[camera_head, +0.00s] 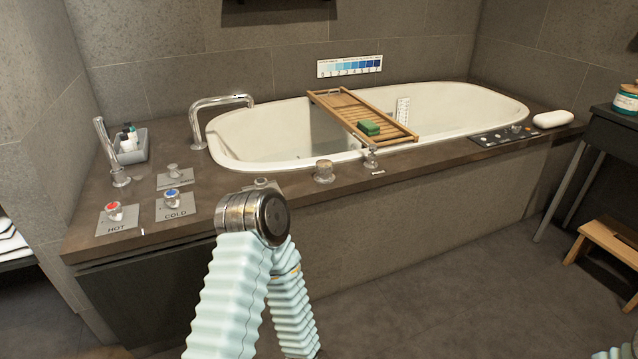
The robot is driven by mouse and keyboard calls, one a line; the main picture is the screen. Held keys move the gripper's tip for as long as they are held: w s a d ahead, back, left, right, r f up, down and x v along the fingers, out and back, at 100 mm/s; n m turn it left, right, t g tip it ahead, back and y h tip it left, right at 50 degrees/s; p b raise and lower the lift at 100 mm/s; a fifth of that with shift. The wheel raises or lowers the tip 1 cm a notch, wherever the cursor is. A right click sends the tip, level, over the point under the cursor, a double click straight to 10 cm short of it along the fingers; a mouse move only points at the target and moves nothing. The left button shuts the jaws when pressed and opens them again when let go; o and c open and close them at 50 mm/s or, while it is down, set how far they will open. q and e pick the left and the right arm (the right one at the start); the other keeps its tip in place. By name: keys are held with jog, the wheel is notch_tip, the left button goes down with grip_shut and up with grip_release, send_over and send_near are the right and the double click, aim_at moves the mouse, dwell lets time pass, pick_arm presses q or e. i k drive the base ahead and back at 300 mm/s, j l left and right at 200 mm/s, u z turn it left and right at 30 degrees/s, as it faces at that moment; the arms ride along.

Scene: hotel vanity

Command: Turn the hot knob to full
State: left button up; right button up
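The hot knob (114,211) is a small metallic knob with a red cap. It sits on a square grey plate marked HOT (117,228), at the front left corner of the dark tub surround. The cold knob (172,197), with a blue cap, sits on a plate marked COLD to its right. One of my arms, in pale ribbed sleeves, rises from the bottom middle, its metal joint in front of the surround's front edge. No gripper fingers show, so both grippers are out of view. Nothing touches the hot knob.
A tall spout (111,151) and a grey tray of bottles (131,146) stand behind the knobs. Another knob (173,171) sits behind the cold knob. A white bathtub (235,157) carries a wooden rack (344,107) with a green block. Open floor lies at right, before a stool (608,240).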

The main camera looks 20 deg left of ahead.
aim_at(114, 210)
jog(key=u, duration=2.15)
jog(key=i+j, duration=0.35)
jog(key=i+j+z, duration=0.15)
jog(key=z, duration=0.25)
jog(key=i+j+z, duration=0.1)
jog(key=j+z, duration=0.3)
jog(key=i+j+z, duration=0.1)
jog(key=j+z, duration=0.15)
jog(key=z, duration=0.15)
